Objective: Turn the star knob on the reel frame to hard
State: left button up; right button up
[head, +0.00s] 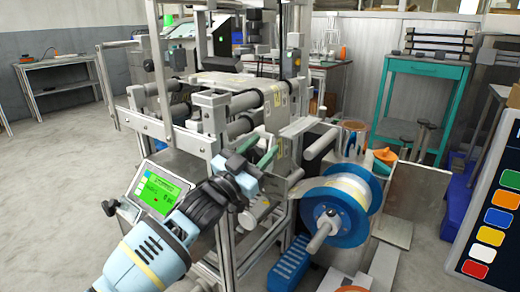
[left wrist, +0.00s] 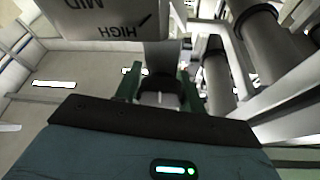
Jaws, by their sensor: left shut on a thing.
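My left gripper (head: 257,151) reaches up from the lower left to the reel frame (head: 210,150), a grey metal stand with rollers. In the left wrist view its green fingers (left wrist: 160,88) are shut on the star knob (left wrist: 160,98), a dark and grey piece between them. Most of the knob's outline is hidden, and I cannot make it out in the head view. A grey plate (left wrist: 95,22) above the fingers carries the words MID and HIGH and a dark tick mark. My right gripper is in neither view.
A screen with a green display (head: 158,190) stands just left of my left arm. A blue-flanged reel (head: 336,212) is on the machine's right side. A teal table (head: 420,70) stands behind, and a board with coloured squares (head: 492,215) is at the right edge. The floor at left is clear.

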aim_at(253, 157)
pick_arm(q)
jog(key=o, duration=1)
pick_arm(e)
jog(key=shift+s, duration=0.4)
pick_arm(q)
jog(key=shift+s+a, duration=0.1)
jog(key=p+v, duration=0.2)
jog(key=v, duration=0.4)
jog(key=shift+s+a, duration=0.15)
jog(key=shift+s+a+f+p, duration=0.3)
jog(key=shift+s+f+p, duration=0.05)
jog(key=shift+s+p, duration=0.05)
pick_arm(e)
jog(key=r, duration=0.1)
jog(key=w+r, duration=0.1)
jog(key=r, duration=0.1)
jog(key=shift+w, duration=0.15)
